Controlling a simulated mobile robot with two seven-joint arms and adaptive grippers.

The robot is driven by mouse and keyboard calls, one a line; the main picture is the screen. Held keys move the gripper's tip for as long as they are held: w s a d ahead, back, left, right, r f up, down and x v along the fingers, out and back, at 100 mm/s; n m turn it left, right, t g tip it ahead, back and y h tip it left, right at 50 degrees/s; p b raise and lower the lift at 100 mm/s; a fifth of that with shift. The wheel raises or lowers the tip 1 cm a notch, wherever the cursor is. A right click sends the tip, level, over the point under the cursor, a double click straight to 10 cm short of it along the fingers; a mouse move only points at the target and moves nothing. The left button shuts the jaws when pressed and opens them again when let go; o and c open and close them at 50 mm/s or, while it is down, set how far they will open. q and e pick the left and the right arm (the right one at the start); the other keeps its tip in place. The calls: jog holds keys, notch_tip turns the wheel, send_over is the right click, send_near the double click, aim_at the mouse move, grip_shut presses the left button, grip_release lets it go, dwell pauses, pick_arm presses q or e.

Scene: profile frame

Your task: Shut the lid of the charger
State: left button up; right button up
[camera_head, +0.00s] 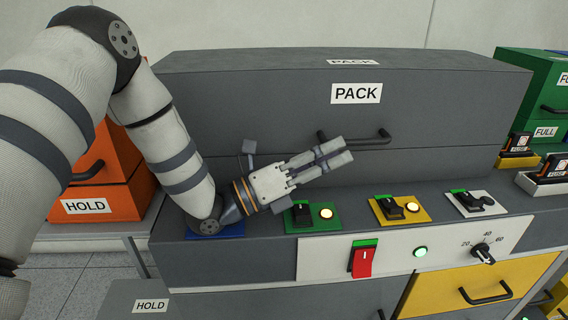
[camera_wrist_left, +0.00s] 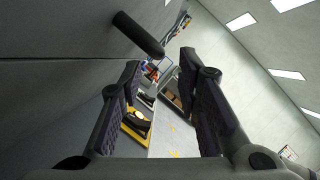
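The charger is a large dark grey cabinet with a wide lid (camera_head: 250,105) labelled PACK on its front and top. The lid lies level above the lower body, with a thin seam between them; I cannot tell whether it is fully shut. A dark bar handle (camera_head: 365,137) is on the lid's lower front. My left gripper (camera_head: 343,150) is in front of the lid, its fingertips close below the handle and overlapping its left part in the head view. In the left wrist view its fingers (camera_wrist_left: 160,75) are apart with nothing between them, and a dark bar end (camera_wrist_left: 138,34) shows above. My right gripper is out of view.
Below the lid is a ledge with a green switch plate (camera_head: 325,222), a yellow one (camera_head: 420,213) and a white one (camera_head: 492,205). A red rocker switch (camera_head: 361,260) and a dial (camera_head: 482,254) are on the front panel. Orange HOLD boxes (camera_head: 115,185) stand left, green FULL boxes (camera_head: 545,90) right.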

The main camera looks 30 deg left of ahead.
pick_arm(q)
jog(key=s+a, duration=0.5)
jog(key=s, duration=0.2)
jog(key=shift+s+a, duration=0.3)
jog(key=shift+a, duration=0.1)
